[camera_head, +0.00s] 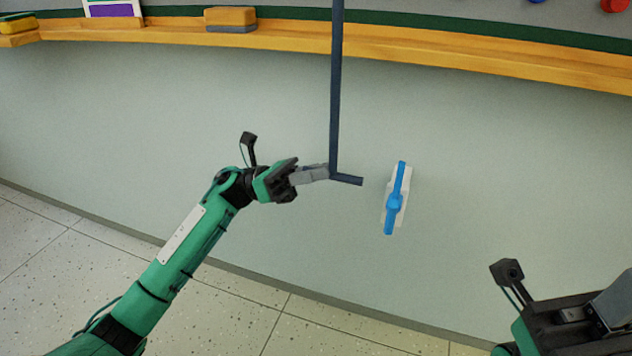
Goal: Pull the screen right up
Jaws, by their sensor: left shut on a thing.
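A dark blue-grey pull bar (336,90) comes down from the top edge of the view and ends in a short crosspiece pointing right. My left gripper (326,172) comes in from the left and is shut on the lower end of the bar, at the crosspiece. The fingertips hide part of that end. The screen itself cannot be made out; the bar's upper end is out of view. My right gripper (612,305) is partly in view at the lower right, cut off by the edge, well apart from the bar; its fingertips do not show clearly.
A blue and white wall fitting (396,200) is on the pale wall just right of the bar. A wooden ledge (430,58) runs across the top, with an eraser (230,17) on it. The tiled floor (240,310) below is clear.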

